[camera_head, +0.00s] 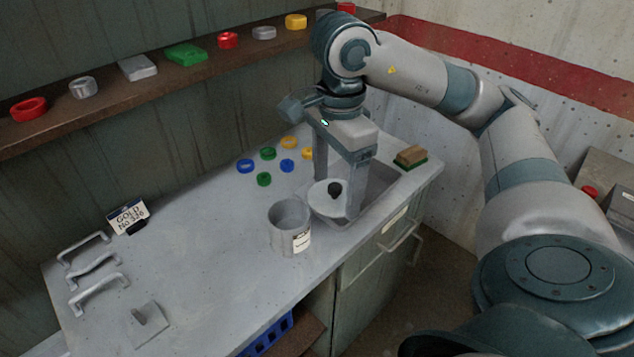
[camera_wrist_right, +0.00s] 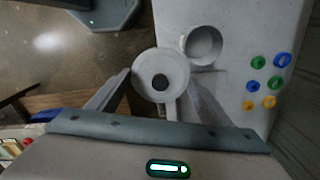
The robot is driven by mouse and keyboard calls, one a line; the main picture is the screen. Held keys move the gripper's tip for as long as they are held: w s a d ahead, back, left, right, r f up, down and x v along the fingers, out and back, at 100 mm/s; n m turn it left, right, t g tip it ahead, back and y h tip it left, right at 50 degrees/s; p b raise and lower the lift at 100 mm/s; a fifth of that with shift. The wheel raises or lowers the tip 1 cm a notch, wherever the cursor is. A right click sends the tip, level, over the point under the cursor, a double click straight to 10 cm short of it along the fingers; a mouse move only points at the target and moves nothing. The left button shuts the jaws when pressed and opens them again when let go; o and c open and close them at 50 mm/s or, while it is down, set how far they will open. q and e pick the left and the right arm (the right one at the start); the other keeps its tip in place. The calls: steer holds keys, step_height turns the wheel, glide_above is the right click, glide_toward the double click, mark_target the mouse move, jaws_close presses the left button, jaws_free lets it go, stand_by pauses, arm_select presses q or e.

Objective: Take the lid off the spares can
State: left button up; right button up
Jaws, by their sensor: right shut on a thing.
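The spares can (camera_head: 283,240) is a grey cylinder with a white label, standing upright and open-topped on the bench. Its open mouth also shows in the wrist view (camera_wrist_right: 205,42). The lid (camera_head: 319,201) is a pale disc with a black knob, off the can and just to its right. My right gripper (camera_head: 335,203) points down and is shut on the lid, which sits between its fingers in the wrist view (camera_wrist_right: 144,68). I cannot tell how high the lid is above the surface. My left gripper is not in view.
A grey recessed tray (camera_head: 379,186) lies behind the right gripper. A brush (camera_head: 410,156) is at the bench's far right. Several coloured rings (camera_head: 264,179) lie behind the can. Handles (camera_head: 92,269) and a sign (camera_head: 127,216) are at the left. The bench's middle is clear.

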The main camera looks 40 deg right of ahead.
steer(key=shift+s+d+r, duration=0.15)
steer(key=shift+s+r, duration=0.1)
steer(key=shift+s, duration=0.15)
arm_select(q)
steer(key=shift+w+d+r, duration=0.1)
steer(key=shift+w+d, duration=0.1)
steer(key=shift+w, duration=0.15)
